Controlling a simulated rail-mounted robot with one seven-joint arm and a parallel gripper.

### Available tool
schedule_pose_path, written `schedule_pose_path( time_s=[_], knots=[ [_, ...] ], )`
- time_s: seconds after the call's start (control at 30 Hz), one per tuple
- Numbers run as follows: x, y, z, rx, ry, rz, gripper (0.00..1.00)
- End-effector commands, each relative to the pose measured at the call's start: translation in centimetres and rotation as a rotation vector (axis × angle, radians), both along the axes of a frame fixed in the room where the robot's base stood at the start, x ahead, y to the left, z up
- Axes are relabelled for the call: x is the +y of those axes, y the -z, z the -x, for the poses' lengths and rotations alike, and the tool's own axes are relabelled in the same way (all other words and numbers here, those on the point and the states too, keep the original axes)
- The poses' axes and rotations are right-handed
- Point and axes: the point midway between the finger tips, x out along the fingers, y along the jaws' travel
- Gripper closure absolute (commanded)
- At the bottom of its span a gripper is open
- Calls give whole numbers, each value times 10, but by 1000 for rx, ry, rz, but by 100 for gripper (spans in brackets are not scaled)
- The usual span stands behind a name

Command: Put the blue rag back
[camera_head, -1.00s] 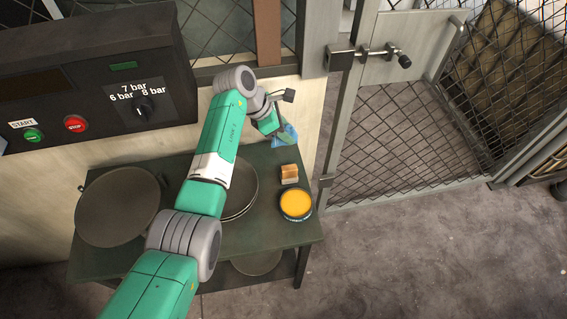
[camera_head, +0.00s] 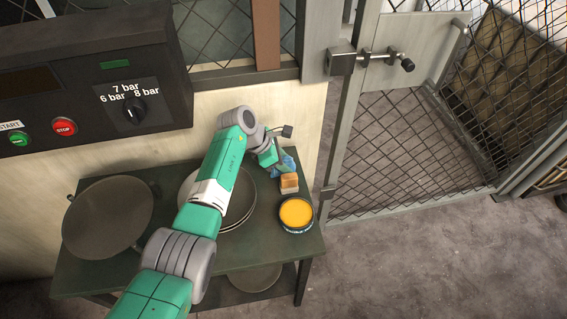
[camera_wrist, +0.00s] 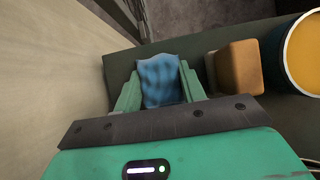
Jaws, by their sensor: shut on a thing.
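The blue rag (camera_wrist: 160,82) is between the two green fingers of my gripper (camera_wrist: 158,88) in the wrist view. My gripper is shut on it. In the head view the rag (camera_head: 287,162) shows as a small blue patch beside my gripper (camera_head: 277,160), near the back right corner of the dark table (camera_head: 180,262). The gripper is low over the table there. I cannot tell whether the rag touches the tabletop.
An orange-and-white sponge (camera_head: 289,183) lies just in front of the rag. A round tin with yellow contents (camera_head: 296,213) stands nearer the front. Plates (camera_head: 240,215) lie partly under my arm. A round dark pan (camera_head: 107,217) is at left. A control panel (camera_head: 95,75) is behind.

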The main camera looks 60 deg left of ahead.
Motion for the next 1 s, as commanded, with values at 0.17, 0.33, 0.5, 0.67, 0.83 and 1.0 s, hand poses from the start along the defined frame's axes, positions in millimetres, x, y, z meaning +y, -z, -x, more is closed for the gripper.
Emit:
schedule_pose_path(
  time_s=[0.17, 0.33, 0.5, 0.67, 0.83, 1.0],
  knots=[
    [0, 1, 0, -1, 0, 0, 81],
    [0, 2, 0, -1, 0, 0, 38],
    [0, 2, 0, -1, 1, 0, 38],
    [1, -6, 1, 0, 0, -1, 38],
    [5, -34, 17, -1, 0, -1, 38],
    [7, -48, 27, -1, 0, 0, 38]
  ],
)
